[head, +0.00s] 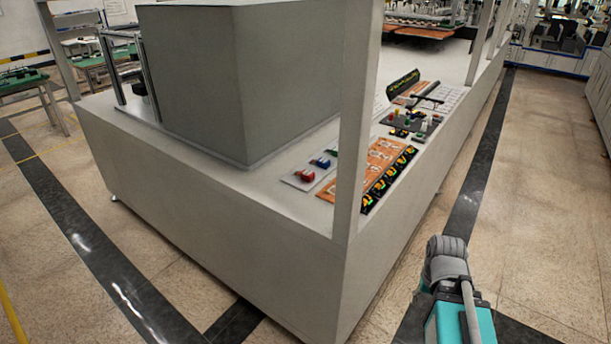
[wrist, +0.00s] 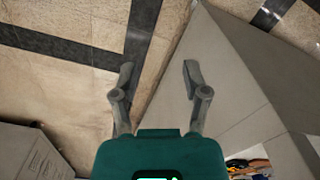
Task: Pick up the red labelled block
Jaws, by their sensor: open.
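Any label on the red block is too small to read. My gripper (wrist: 158,72) is open and empty in the wrist view, its two fingers apart over the floor beside the bench. In the head view my arm shows at the lower right, off the bench and well away from the red block. The red block cannot be made out in the wrist view.
The long grey bench (head: 230,235) carries a large grey box (head: 240,80) left of the blocks. An upright post (head: 357,120) stands at its near edge. The tiled aisle (head: 530,190) right of the bench is clear.

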